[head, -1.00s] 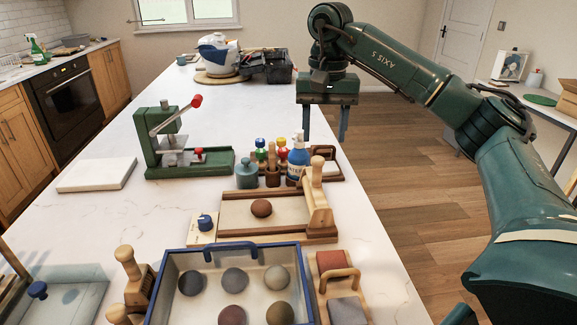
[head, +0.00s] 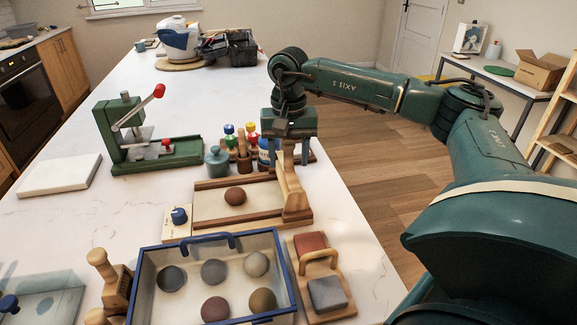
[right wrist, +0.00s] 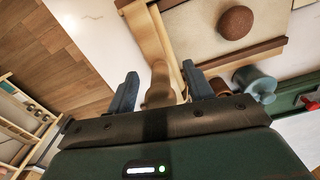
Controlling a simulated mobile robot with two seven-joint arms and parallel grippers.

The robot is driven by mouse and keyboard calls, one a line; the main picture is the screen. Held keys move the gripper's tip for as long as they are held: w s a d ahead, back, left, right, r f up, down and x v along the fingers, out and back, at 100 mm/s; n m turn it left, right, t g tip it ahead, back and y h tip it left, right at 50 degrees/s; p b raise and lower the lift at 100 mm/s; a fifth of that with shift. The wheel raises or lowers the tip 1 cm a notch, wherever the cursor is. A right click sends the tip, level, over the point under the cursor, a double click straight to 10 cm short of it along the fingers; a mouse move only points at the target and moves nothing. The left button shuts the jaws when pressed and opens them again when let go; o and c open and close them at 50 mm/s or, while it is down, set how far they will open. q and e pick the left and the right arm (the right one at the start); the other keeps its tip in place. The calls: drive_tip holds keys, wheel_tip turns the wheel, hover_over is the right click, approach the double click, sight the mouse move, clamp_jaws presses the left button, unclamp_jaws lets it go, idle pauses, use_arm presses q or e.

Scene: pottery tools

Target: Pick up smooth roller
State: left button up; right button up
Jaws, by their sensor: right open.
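A wooden roller tool (head: 291,192) with an upright pale handle stands at the right end of a wood-framed board (head: 228,206); I take it for the smooth roller, though its rolling surface is not clear. My right gripper (head: 290,151) is open and points down at the top of its handle. In the right wrist view the handle (right wrist: 160,88) lies between the two blue fingers, with gaps on both sides, so it is not gripped. A similar wooden tool (head: 118,284) stands left of the blue-rimmed tray. My left gripper is not in view.
A brown clay ball (head: 235,195) sits on the board. Behind are a grey jar (head: 217,161), colored-top bottles and a green press (head: 150,150). In front are the blue-rimmed tray (head: 141,284) of clay balls and a wooden holder with blocks (head: 326,292). The counter's right edge is close.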

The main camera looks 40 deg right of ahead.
drive_tip(key=shift+f, duration=1.1)
clamp_jaws()
drive_tip(key=shift+r, duration=0.1)
